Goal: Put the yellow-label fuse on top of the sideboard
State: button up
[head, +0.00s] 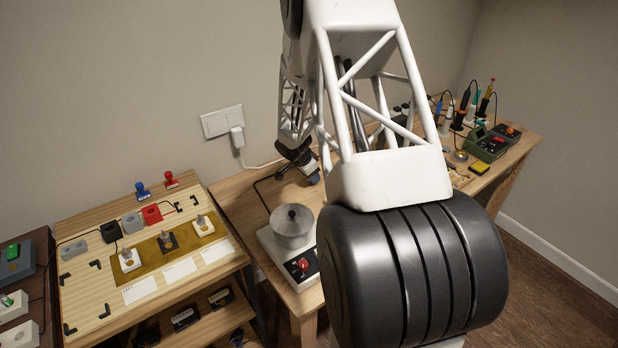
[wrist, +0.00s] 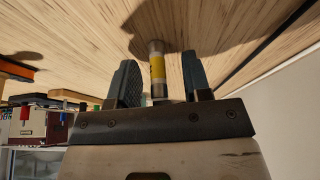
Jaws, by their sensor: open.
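The yellow-label fuse (wrist: 157,68) is a short cylinder with a yellow band and metal ends. In the wrist view its far end meets a light wooden surface (wrist: 85,40), where it seems to stand upright. My gripper (wrist: 160,78) is open, with one finger on each side of the fuse. A gap shows between the fuse and each finger. I cannot tell for certain which piece of furniture is the sideboard.
In the head view, a wooden workbench (head: 80,225) at left holds stamps and small blocks. The middle table (head: 235,200) carries a metal pot (head: 291,226) on a white base. Soldering tools (head: 465,105) and a green device (head: 488,143) stand at right. A wall socket (head: 222,121) is behind.

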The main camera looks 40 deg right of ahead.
grip_shut()
dwell(0.3)
jog(key=shift+r, duration=5)
jog(key=s+d+r+n+t+y, duration=0.1)
jog(key=s+d+r+n+t, duration=0.2)
jog(key=d+r+n, duration=0.7)
jog(key=shift+d+r+y, duration=0.3)
jog(key=shift+d+r, duration=4.3)
jog(key=shift+d, duration=0.2)
